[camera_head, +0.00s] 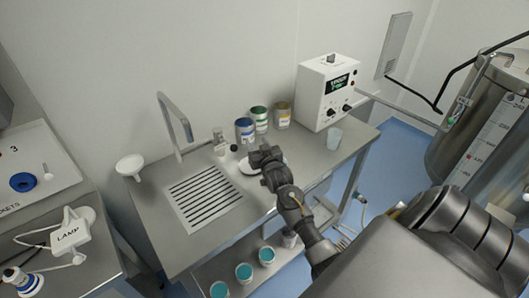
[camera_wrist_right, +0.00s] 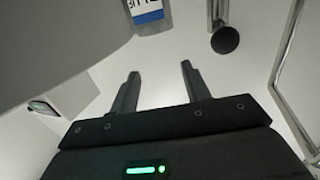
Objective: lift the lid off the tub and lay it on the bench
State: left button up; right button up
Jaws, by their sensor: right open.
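A white round piece (camera_head: 246,167), which looks like the tub's lid, shows on the grey metal bench (camera_head: 150,225). My right gripper (camera_head: 262,153) is over it and hides part of it, along with any tub below. In the right wrist view the two fingers of the right gripper (camera_wrist_right: 160,70) stand apart with nothing between them. A large pale curved surface (camera_wrist_right: 50,45) fills the upper left of that view; I cannot tell whether it is the lid. My left gripper is not in view.
Blue-, green- and yellow-labelled tins (camera_head: 244,130) stand behind my gripper. A white control box (camera_head: 327,90) and a pale cup (camera_head: 334,138) stand to the right. A slotted drain (camera_head: 203,198) and a bent pipe (camera_head: 176,118) lie left. Teal-filled cups (camera_head: 243,272) sit on the lower shelf.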

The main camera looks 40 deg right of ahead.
jog(key=b+v, duration=0.2)
jog(key=v, duration=0.9)
jog(key=shift+f, duration=0.2)
